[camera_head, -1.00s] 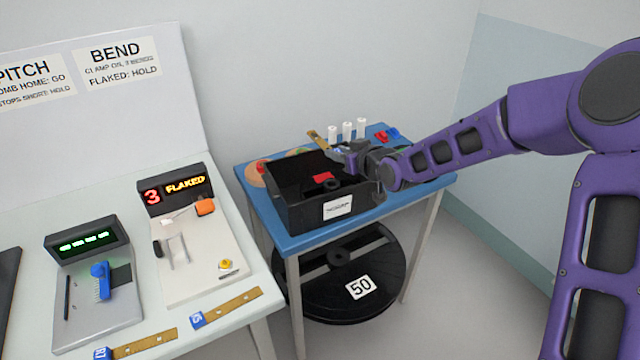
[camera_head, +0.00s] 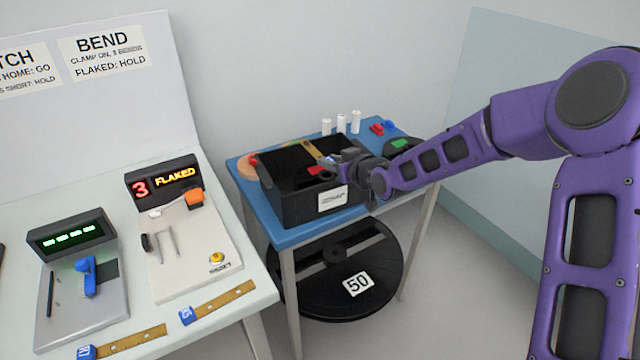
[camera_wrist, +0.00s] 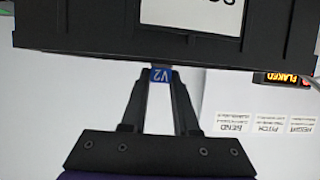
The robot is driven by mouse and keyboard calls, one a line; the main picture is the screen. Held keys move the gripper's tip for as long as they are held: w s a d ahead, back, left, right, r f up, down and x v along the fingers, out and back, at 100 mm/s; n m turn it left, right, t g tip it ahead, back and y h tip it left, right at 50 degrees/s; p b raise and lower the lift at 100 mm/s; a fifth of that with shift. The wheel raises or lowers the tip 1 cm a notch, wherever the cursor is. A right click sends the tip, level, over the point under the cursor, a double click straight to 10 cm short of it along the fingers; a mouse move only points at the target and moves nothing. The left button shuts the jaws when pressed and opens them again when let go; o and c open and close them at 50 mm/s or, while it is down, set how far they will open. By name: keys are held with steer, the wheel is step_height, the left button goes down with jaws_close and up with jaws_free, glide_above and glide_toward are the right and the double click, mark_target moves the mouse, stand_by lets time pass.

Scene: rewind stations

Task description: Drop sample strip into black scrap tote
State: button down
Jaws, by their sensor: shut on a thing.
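My gripper (camera_head: 338,160) is shut on the sample strip (camera_head: 314,149), a brass-coloured strip with a blue tag marked V2 (camera_wrist: 161,75). In the wrist view the tag sits between the fingertips, at the tote's rim, and the rest of the strip is hidden. In the head view the strip points up and left over the open top of the black scrap tote (camera_head: 300,207). I cannot tell how far it dips below the rim. The tote stands on the blue table with a white label on its front; it also fills the top of the wrist view (camera_wrist: 80,35).
A red piece (camera_head: 317,170) shows at the tote. White cylinders (camera_head: 341,123), red and blue pieces (camera_head: 383,127) and a green-topped item (camera_head: 400,143) stand behind. A black reel marked 50 (camera_head: 320,295) lies below. The left bench holds two display stations (camera_head: 165,185) and tagged strips (camera_head: 225,300).

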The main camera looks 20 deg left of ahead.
steer(key=c, duration=0.6)
jaws_free()
steer(key=shift+p+v, duration=1.7)
steer(key=shift+v, duration=7)
steer(key=shift+r, duration=0.1)
